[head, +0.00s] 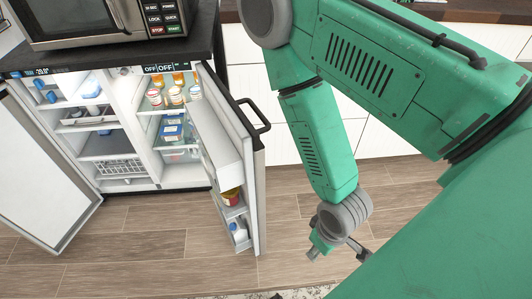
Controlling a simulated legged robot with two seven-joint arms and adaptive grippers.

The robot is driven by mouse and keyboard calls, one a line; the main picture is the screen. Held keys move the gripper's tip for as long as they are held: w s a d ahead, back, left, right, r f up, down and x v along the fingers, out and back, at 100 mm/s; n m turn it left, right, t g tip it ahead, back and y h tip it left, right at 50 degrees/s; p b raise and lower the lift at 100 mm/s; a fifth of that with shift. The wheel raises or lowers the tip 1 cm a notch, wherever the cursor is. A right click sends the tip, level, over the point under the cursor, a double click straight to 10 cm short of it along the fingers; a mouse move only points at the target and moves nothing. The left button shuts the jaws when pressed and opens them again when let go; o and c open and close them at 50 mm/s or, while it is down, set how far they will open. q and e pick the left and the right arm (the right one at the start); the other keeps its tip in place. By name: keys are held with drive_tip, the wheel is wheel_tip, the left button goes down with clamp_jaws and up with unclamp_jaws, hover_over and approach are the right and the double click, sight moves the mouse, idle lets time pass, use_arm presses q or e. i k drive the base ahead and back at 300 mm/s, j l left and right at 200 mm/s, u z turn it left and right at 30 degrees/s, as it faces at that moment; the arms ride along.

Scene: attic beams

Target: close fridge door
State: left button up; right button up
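The fridge is a two-door unit under a dark counter, and both doors stand open. The right door (259,190) is swung out toward me, with its shelves facing left and a black handle (252,115) near its top. The left door (38,165) is swung wide to the left. My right arm comes in from the right, and its gripper (357,248) hangs low, right of the right door and apart from it. The gripper is small and partly hidden by its wrist, so its opening is unclear. My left gripper is not in view.
Bottles and containers (173,95) stand on the right compartment's shelves, and more items sit in the right door. A microwave (105,18) rests on the counter (115,54). White cabinets (375,135) line the back. Wooden floor (150,245) is clear before the fridge. A rug edge (300,293) shows at the bottom.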

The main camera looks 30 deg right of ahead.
sight(236, 151)
drive_tip(key=l+u, duration=0.45)
drive_tip(key=l, duration=1.4)
